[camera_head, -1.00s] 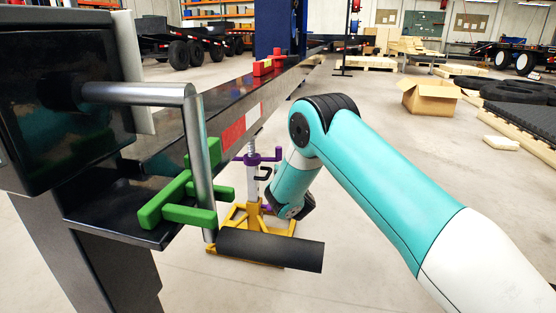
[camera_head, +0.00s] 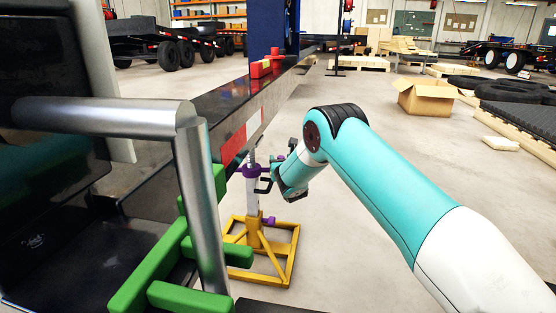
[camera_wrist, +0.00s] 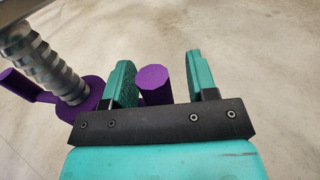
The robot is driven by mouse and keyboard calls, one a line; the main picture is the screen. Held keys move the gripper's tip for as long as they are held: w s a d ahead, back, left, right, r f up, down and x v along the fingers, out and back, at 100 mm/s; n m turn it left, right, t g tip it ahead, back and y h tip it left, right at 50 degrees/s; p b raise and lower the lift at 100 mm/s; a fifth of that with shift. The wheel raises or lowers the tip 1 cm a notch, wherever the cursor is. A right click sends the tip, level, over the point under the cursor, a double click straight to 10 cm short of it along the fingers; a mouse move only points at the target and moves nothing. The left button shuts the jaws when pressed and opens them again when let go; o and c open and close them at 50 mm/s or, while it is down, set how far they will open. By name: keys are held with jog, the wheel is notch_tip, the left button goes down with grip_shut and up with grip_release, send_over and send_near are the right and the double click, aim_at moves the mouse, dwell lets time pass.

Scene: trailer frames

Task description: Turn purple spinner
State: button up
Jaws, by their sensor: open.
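The purple spinner (camera_head: 252,171) sits around the threaded screw of a jack stand with a yellow base (camera_head: 262,250). In the wrist view its purple hub (camera_wrist: 88,97) surrounds the grey screw (camera_wrist: 42,58) at the left, with one arm (camera_wrist: 20,85) reaching left. Its upright purple knob (camera_wrist: 154,85) stands between the two teal fingers of my gripper (camera_wrist: 158,72). In the head view the gripper is at the spinner's right side, partly hidden by my own wrist.
A cardboard box (camera_head: 428,97) lies farther right. Floor right of the stand is clear.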

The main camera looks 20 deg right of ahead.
jog(key=shift+w, duration=0.4)
grip_shut()
jog(key=shift+a, duration=0.1)
